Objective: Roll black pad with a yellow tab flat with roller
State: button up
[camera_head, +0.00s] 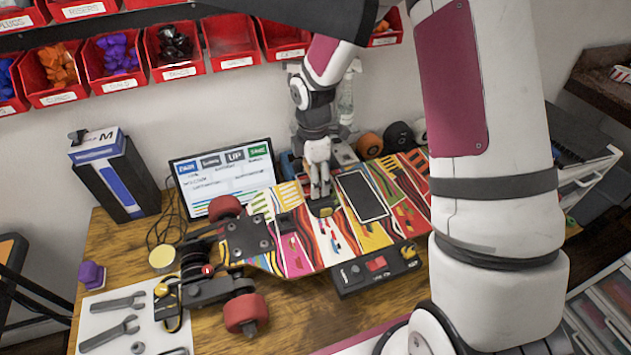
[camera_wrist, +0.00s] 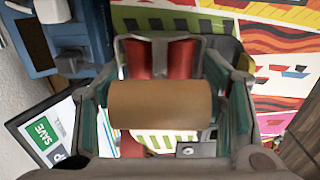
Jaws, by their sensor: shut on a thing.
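My gripper (camera_head: 319,188) points down over the patterned board (camera_head: 290,262), near its middle. In the wrist view its jaws are shut on the roller (camera_wrist: 160,104), a brown cylinder lying crosswise between the fingers. A dark pad (camera_wrist: 226,46) with a yellow tab (camera_wrist: 247,62) shows partly behind the right finger. In the head view, black and yellow (camera_head: 322,208) show just under the fingertips. The fingers hide most of the pad, and I cannot tell whether the roller touches it.
A black, white-edged rectangle (camera_head: 363,196) lies on the board right of my gripper. Red wheels (camera_head: 245,314) and a truck are at the board's left end. A black box (camera_head: 376,271) stands in front. A screen (camera_head: 222,175) and bins line the back; wrenches lie front left.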

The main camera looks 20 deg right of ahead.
jog(key=shift+w, duration=0.65)
jog(key=shift+r, duration=0.1)
jog(key=shift+r+p, duration=1.5)
jog(key=shift+r, duration=2)
